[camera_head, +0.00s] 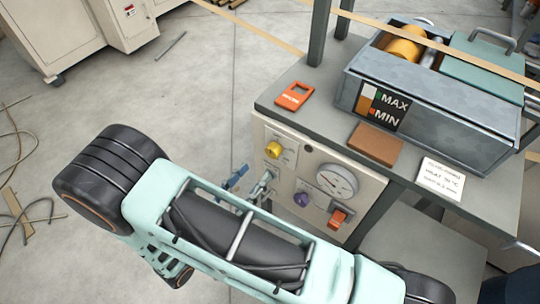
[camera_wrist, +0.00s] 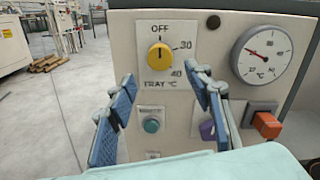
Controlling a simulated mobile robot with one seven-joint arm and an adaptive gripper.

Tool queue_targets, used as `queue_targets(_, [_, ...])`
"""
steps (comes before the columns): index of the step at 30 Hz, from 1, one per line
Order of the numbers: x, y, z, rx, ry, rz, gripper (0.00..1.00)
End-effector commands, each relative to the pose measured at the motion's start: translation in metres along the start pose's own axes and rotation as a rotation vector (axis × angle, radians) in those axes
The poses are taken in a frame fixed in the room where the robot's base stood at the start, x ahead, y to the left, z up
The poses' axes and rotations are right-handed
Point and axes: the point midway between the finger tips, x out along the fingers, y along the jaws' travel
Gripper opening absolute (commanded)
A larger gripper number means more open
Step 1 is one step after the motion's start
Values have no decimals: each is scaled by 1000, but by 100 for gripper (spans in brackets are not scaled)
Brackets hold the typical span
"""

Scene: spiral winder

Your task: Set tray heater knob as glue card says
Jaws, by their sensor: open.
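The yellow tray heater knob (camera_head: 273,149) is on the upper left of the cream control panel. In the wrist view the knob (camera_wrist: 159,53) has OFF above it, 30 to its right, 40 at lower right and TRAY °C below. Its dark mark appears to point up towards OFF. The white card (camera_head: 441,178) lies on the bench at right; its middle line ends in °C, but the print is too small to read surely. My gripper (camera_wrist: 161,76) is open and empty, its blue-padded fingers either side of and below the knob, apart from it.
The panel also bears a round gauge (camera_wrist: 263,53), a teal button (camera_wrist: 151,125), a purple knob (camera_wrist: 207,130) and an orange switch (camera_wrist: 267,125). On the bench are a metal tray (camera_head: 440,122), a brown block (camera_head: 375,143) and an orange item (camera_head: 295,95).

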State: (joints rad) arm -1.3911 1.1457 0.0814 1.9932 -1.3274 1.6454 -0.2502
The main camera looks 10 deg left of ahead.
Motion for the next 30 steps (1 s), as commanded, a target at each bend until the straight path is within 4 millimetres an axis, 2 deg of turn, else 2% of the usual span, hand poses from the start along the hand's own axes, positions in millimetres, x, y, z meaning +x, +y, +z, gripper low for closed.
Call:
queue_targets(1, [12, -1, -1, 0, 0, -6, 47])
queue_targets(6, [45, -1, -2, 1, 2, -6, 47])
queue_targets(12, [72, -1, -1, 3, 3, -5, 47])
queue_targets(18, [82, -1, -1, 2, 3, -3, 47])
queue_targets(25, [82, -1, -1, 3, 3, -3, 47])
queue_targets(30, [82, -1, -1, 3, 3, -3, 28])
